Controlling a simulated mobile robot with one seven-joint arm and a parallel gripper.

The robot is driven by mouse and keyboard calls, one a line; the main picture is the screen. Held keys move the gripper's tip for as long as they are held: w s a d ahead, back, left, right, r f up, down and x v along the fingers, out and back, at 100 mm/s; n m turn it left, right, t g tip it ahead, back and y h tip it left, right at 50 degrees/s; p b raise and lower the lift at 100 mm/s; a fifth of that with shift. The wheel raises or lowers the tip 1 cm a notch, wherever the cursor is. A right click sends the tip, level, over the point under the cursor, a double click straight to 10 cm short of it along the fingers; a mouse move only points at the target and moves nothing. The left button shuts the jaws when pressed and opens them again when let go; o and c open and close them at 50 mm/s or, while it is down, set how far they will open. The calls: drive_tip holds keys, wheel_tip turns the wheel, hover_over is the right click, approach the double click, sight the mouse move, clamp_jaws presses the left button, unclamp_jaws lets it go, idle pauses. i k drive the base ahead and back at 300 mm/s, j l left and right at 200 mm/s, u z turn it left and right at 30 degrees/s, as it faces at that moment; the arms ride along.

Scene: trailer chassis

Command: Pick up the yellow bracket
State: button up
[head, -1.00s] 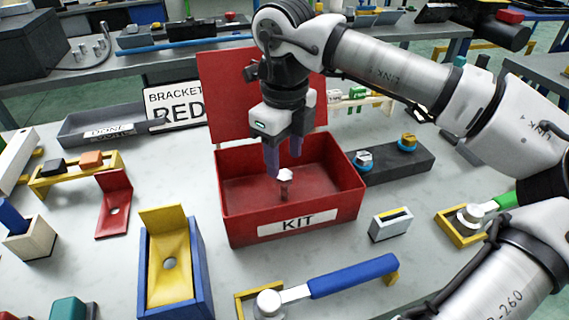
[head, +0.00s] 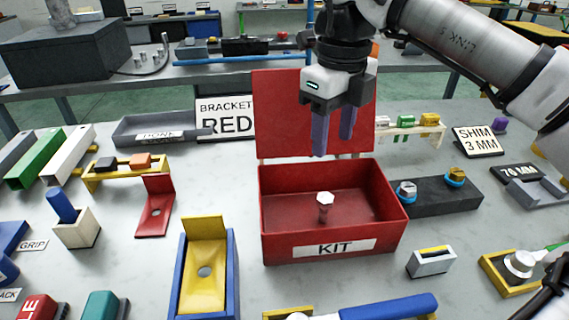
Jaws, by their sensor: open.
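The yellow bracket (head: 204,274) is an L-shaped plate with a round hole. It sits in a blue holder (head: 233,262) at the front, left of the red kit box, with its upright flange at the back. My gripper (head: 333,140) points down above the back part of the red kit box (head: 283,248), in front of its raised lid. Its two purple fingers are apart and nothing is between them. It is behind, to the right of and higher than the yellow bracket. A red bracket (head: 155,212) stands on the table behind and left of the yellow one.
A white-headed bolt (head: 325,203) stands in the kit box. A sign reading BRACKET RED (head: 225,120) is behind. A grey DONE tray (head: 150,126), a wooden block with a blue peg (head: 76,229) and a blue-handled tool (head: 388,307) are around. Bare table lies between the red bracket and kit box.

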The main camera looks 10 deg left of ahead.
sight(206, 234)
drive_tip(key=k+u, duration=0.15)
drive_tip(key=u, duration=0.25)
drive_tip(key=k+u, duration=0.2)
drive_tip(key=u, duration=0.15)
drive_tip(key=k+u, duration=0.15)
drive_tip(key=u, duration=0.25)
